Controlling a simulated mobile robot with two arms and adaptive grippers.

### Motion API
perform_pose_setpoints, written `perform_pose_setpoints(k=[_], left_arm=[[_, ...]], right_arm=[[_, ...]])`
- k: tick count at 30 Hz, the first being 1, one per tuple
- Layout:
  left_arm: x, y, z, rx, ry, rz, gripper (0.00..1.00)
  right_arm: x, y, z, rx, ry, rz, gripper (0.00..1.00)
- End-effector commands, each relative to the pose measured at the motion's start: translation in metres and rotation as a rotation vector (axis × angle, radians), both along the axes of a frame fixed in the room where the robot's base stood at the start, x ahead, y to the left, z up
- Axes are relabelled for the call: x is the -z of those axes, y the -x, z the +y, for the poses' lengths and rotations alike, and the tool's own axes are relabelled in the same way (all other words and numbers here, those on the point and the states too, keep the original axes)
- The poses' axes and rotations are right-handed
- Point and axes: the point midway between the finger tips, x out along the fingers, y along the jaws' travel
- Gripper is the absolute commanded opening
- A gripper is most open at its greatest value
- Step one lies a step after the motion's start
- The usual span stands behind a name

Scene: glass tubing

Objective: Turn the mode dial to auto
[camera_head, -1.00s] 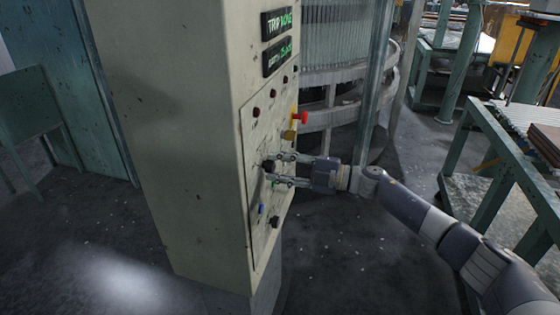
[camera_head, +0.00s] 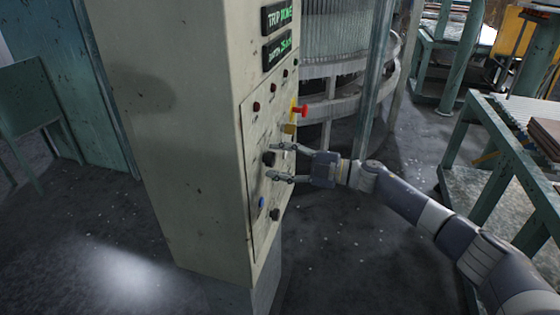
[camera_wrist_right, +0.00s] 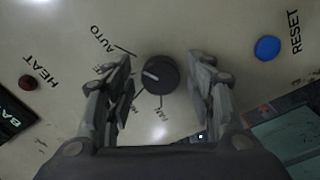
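The mode dial (camera_head: 268,158) is a round black knob on the front panel of the pale control cabinet. In the right wrist view the dial (camera_wrist_right: 160,75) sits between my fingers, with a gap on both sides. Its short white mark points left and slightly up, below the tick by the word AUTO (camera_wrist_right: 96,38). Other position labels show below, and one at left is partly hidden by a finger. My right gripper (camera_head: 273,163) is open at the panel, fingers on either side of the dial; it also shows in the wrist view (camera_wrist_right: 160,95). My left gripper is not in view.
Near the dial are a blue RESET button (camera_wrist_right: 267,47), a dark red HEAT light or button (camera_wrist_right: 28,83) and a red knob on yellow (camera_head: 301,110). The cabinet (camera_head: 190,150) stands on open floor. A green-framed table (camera_head: 490,180) is at the right.

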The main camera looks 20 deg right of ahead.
Motion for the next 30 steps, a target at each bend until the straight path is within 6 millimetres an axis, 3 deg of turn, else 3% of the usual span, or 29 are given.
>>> perform_pose_setpoints(k=[11,24,30], left_arm=[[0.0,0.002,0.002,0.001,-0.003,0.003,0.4],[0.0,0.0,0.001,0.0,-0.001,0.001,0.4],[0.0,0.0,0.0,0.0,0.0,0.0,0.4]], right_arm=[[0.001,0.003,-0.004,0.0,0.002,0.0,0.54],[0.002,0.049,-0.073,0.001,0.003,0.002,0.54],[0.002,0.063,-0.094,0.0,0.002,0.0,0.54]])
